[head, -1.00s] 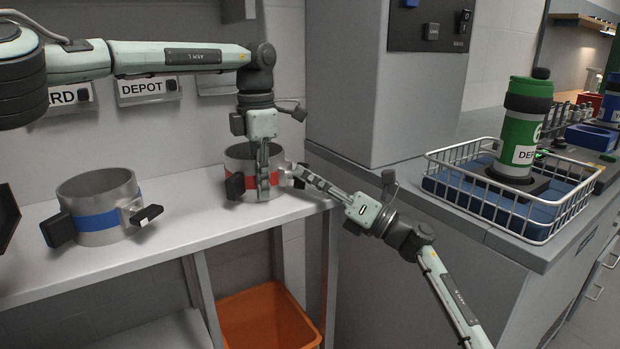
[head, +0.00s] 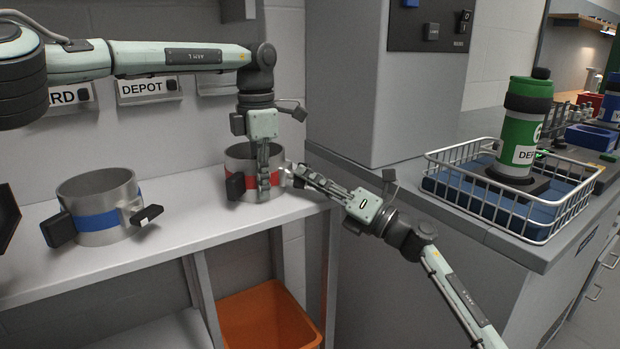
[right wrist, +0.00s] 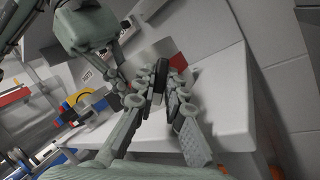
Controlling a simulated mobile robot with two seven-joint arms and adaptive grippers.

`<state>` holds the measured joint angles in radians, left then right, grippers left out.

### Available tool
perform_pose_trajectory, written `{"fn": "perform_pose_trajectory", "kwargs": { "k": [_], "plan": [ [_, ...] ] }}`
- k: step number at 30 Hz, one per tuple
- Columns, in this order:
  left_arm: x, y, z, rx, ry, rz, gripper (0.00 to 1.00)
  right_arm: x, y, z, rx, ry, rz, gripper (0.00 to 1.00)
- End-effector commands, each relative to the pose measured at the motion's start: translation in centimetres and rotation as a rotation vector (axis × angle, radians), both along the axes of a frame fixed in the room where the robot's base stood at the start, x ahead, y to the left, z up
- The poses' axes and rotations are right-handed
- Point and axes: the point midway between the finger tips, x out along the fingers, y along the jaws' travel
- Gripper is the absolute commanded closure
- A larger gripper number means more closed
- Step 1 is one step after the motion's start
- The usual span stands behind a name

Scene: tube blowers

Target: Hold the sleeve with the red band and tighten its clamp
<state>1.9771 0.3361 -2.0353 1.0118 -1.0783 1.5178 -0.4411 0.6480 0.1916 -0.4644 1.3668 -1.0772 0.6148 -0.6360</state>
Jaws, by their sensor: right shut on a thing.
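The sleeve with the red band (head: 237,160) is a grey metal ring standing upright on the shelf, with a black block on its left side. My left gripper (head: 264,188) points straight down at the sleeve's front wall and covers part of the red band (head: 280,179); I cannot tell how far its fingers are apart. My right gripper (head: 296,177) reaches in from the right and is shut on the clamp's handle at the sleeve's right side, mostly hidden by the fingers. In the right wrist view its fingers (right wrist: 162,85) are close together, with the red band (right wrist: 178,62) just behind.
A similar sleeve with a blue band (head: 96,222) stands on the shelf (head: 165,252) at left. An orange bin (head: 268,322) is below. A grey cabinet (head: 375,90) rises close on the right, beside a wire basket (head: 540,232) with a green bottle (head: 524,130).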

Motion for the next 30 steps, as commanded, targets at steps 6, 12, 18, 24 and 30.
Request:
{"fn": "perform_pose_trajectory", "kwargs": {
  "k": [6, 12, 18, 24, 30],
  "plan": [
    [-0.01, 0.0, 0.05, -0.001, 0.001, 0.0, 1.0, 0.01, -0.15, 0.08, 0.037, 0.186, -0.003, 1.0],
    [-0.03, 0.01, 0.05, -0.001, 0.001, 0.0, 1.0, 0.01, -0.11, 0.25, 0.079, 0.366, -0.004, 1.0],
    [-0.03, -0.01, 0.04, -0.001, 0.001, 0.0, 1.0, -0.02, -0.06, 0.34, 0.118, 0.532, -0.003, 1.0],
    [-0.04, -0.03, 0.02, -0.001, 0.001, -0.001, 1.0, -0.05, 0.03, 0.39, 0.153, 0.668, 0.001, 1.0],
    [-0.03, -0.07, 0.01, -0.001, 0.0, -0.001, 1.0, -0.1, 0.1, 0.35, 0.177, 0.755, 0.003, 1.0]
  ]
}}
